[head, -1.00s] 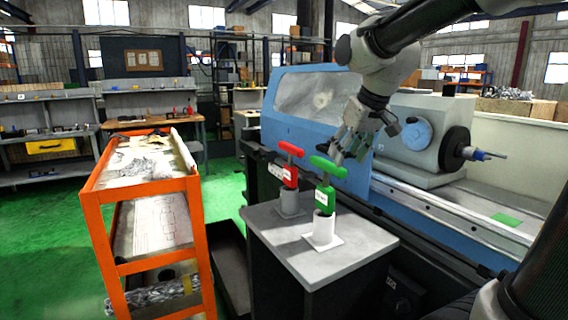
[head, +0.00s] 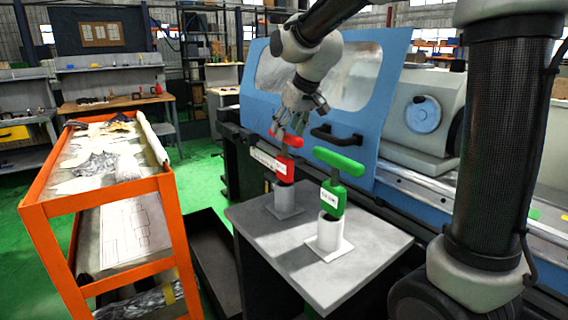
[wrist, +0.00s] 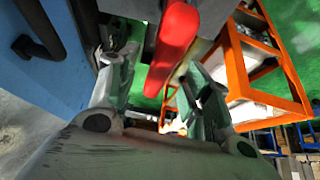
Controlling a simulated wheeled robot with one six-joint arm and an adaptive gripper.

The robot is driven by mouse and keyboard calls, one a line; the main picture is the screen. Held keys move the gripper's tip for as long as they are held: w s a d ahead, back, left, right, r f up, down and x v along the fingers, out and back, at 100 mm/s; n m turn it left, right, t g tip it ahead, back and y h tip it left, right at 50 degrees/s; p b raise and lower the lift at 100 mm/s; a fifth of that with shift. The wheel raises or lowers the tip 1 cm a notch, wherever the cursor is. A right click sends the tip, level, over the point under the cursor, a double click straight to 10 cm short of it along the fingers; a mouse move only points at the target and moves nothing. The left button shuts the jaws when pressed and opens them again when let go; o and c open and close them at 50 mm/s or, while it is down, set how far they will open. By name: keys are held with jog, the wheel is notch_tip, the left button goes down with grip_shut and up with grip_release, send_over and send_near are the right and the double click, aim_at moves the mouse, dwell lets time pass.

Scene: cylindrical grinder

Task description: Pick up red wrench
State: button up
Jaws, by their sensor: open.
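The red wrench (head: 284,167) stands upright in a grey holder (head: 285,200) on the left of a small grey-topped stand (head: 330,285). It has a T-shaped top handle and a white label. My gripper (head: 290,125) is open just above and around the height of the red handle. In the wrist view the red handle (wrist: 172,45) lies between the spread fingers of my gripper (wrist: 160,90). Whether the fingers touch it cannot be told. A green wrench (head: 334,185) stands upright in a second holder (head: 328,235) to the right.
A blue grinder (head: 355,85) with a black door handle stands close behind the stand. An orange cart (head: 110,190) with papers is on the left; it also shows in the wrist view (wrist: 265,90). Green floor lies between cart and benches.

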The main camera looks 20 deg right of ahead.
jog(key=x, duration=0.3)
jog(key=shift+w+a+f, duration=0.15)
jog(key=shift+f, duration=0.1)
jog(key=shift+c, duration=0.2)
grip_shut()
jog(key=shift+r, duration=0.2)
